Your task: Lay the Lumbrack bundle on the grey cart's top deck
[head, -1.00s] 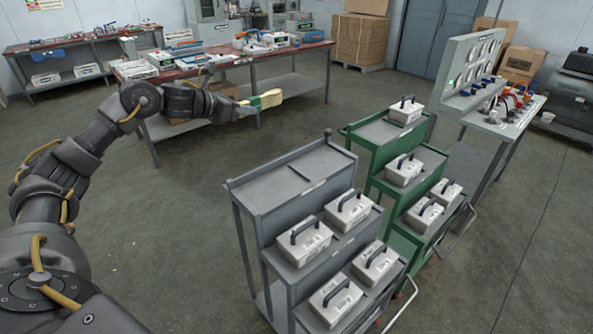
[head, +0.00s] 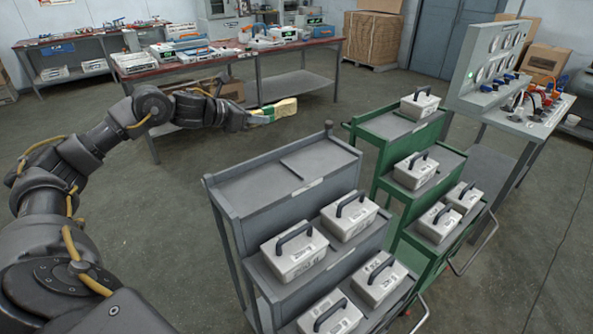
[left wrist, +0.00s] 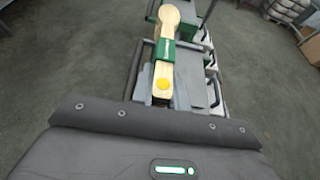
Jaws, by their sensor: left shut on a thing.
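The Lumbrack bundle, pale wooden pieces with a green band, shows in the head view (head: 283,108) and left wrist view (left wrist: 170,22). My left gripper (head: 256,117) is shut on it and holds it in the air, roughly level. In the head view it appears just beyond the far left part of the grey cart. The grey cart's top deck (head: 262,187) is bare, with a thin dividing strip across it. In the left wrist view the grey gripper surrounds the bundle's near end, and cart decks show below and beyond it. My right gripper is out of view.
The grey cart's lower steps hold several white cases with dark handles (head: 293,252). A green cart (head: 375,127) with more cases stands close on its right. A red-topped workbench (head: 215,58) is behind, and a panel stand (head: 490,60) is at right. Floor at left is open.

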